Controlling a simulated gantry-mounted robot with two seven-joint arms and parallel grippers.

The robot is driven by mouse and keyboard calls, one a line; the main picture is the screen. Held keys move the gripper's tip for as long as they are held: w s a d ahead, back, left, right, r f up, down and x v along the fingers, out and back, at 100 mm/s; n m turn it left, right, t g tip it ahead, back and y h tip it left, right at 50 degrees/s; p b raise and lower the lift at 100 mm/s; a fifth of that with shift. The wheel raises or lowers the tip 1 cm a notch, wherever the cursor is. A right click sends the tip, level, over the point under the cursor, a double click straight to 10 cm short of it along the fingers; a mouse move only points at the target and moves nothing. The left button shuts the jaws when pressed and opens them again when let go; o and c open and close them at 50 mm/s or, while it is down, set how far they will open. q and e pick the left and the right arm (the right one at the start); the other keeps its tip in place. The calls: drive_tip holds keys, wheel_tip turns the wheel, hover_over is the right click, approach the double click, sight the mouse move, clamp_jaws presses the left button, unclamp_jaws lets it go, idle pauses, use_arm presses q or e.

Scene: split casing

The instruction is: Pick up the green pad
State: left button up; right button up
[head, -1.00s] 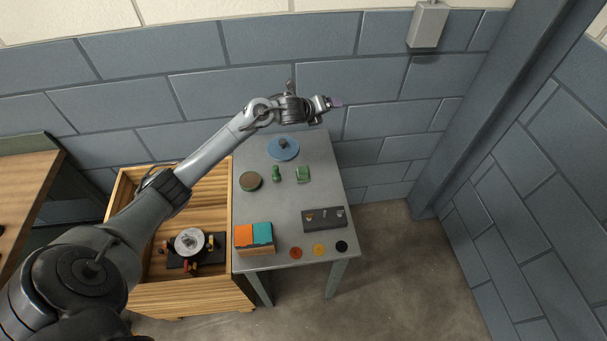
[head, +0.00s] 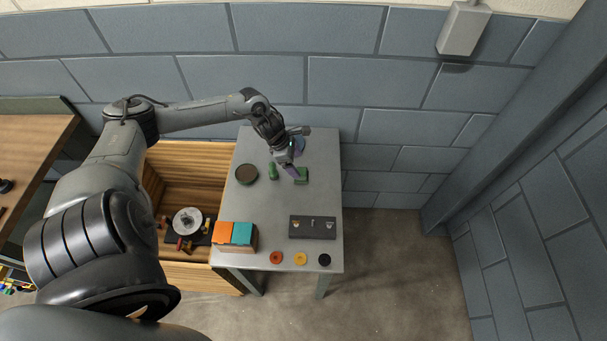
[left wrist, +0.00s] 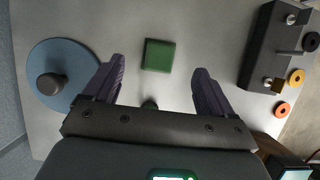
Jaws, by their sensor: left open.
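The green pad (head: 302,177) is a small square block lying on the grey table, right of my left gripper in the head view. In the left wrist view the green pad (left wrist: 158,55) lies flat, just ahead of and between the lines of the two purple fingers. My left gripper (head: 290,170) is above the table beside the pad in the head view. In the left wrist view my left gripper (left wrist: 157,80) is open, with nothing between its fingers. My right gripper does not show.
A green peg-like piece (head: 273,172) stands left of the pad. A blue disc with a dark knob (left wrist: 65,65) is close by. A dark block (head: 312,227), small rings and an orange-teal box (head: 232,235) sit nearer the front. The table's middle is clear.

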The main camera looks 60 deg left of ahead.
sight(301, 171)
use_arm(q)
drive_tip(key=shift+x, duration=3.55)
drive_tip(key=shift+s+a+f, duration=0.1)
drive_tip(key=shift+s+a, duration=0.05)
drive_tip(key=shift+s, duration=0.05)
drive_tip(key=shift+c, duration=0.4)
drive_tip(key=c, duration=1.1)
drive_tip(key=shift+r, duration=0.45)
wheel_tip(301, 171, up, 4)
drive_tip(key=shift+f, duration=0.2)
drive_tip(key=d+r, duration=0.2)
drive_tip(key=d, duration=0.2)
drive_tip(key=d+r, duration=0.2)
drive_tip(key=d, duration=0.1)
drive_tip(key=s+d+r, duration=0.1)
drive_tip(key=d+r, duration=0.1)
drive_tip(key=d, duration=0.2)
drive_tip(key=shift+d+r, duration=0.3)
